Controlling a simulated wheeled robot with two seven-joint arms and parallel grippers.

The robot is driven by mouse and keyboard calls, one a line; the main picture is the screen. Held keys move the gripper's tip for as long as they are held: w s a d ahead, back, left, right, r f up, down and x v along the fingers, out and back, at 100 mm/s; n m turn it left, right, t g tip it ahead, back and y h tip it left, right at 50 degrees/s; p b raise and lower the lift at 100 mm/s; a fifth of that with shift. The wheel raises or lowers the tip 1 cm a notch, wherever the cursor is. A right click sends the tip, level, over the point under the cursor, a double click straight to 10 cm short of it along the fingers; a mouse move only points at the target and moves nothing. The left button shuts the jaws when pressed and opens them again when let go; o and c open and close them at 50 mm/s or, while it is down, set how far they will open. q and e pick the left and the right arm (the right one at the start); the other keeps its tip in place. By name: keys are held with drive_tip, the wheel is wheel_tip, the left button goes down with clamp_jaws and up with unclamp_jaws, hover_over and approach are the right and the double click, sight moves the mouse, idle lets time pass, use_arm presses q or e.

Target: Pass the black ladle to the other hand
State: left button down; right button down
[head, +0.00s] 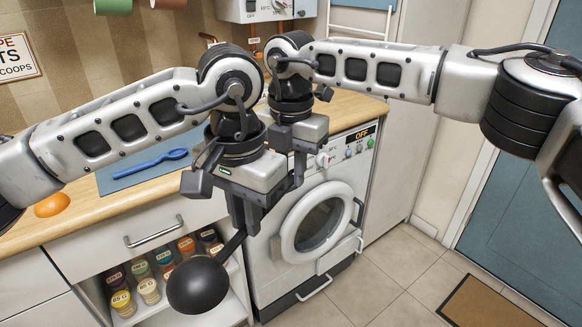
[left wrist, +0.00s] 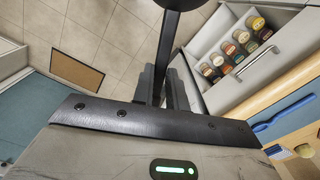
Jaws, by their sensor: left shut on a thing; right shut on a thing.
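The black ladle (head: 198,285) hangs in front of the counter in the head view, its round bowl low and its handle slanting up to the right. My left gripper (head: 243,215) points down and is shut on the handle. In the left wrist view the ladle's handle (left wrist: 168,40) runs away from between the left fingers (left wrist: 160,88). My right gripper (head: 297,178) is close behind and to the right, also shut on the ladle. Its hold on the handle is mostly hidden by the left gripper.
A blue spoon (head: 155,163) lies on a blue mat (head: 114,182) on the wooden counter, with an orange (head: 52,205) near the front edge. Several spice jars (head: 149,291) stand in the open shelf below. A washing machine (head: 345,170) stands to the right. The floor (head: 400,280) there is clear.

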use_arm(q)
drive_tip(key=c, duration=1.3)
unclamp_jaws()
drive_tip(key=shift+d, duration=0.1)
